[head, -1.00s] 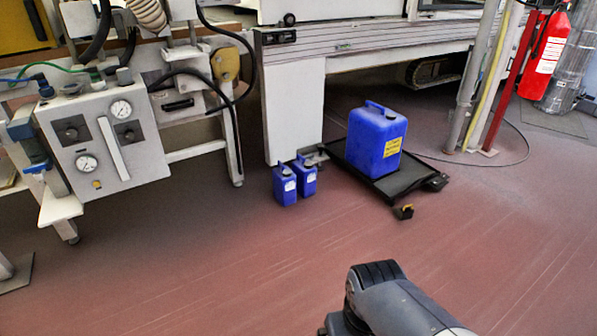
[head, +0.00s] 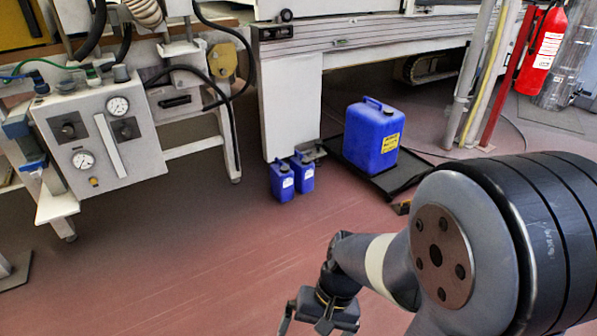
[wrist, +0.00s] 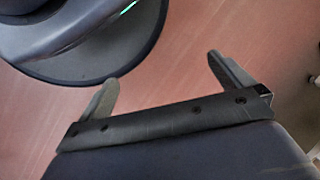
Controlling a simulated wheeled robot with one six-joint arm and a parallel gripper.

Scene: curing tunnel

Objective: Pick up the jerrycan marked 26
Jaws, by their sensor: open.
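In the head view a large blue jerrycan (head: 368,141) with a yellow label stands upright on a low black platform (head: 402,174). Two small blue jerrycans (head: 282,182) (head: 303,173) with white labels stand side by side on the floor to its left. I cannot read a number on any of them. My gripper (head: 305,325) is at the bottom of the head view, well in front of the cans and partly cut off by the frame. In the wrist view my gripper (wrist: 163,88) is open, with bare floor between its fingers and no can in sight.
A grey panel with gauges (head: 98,138) stands at the left. A white machine leg (head: 290,108) rises just behind the small cans. Pipes and a red fire extinguisher (head: 543,50) are at the right. The red floor (head: 190,255) in front is clear.

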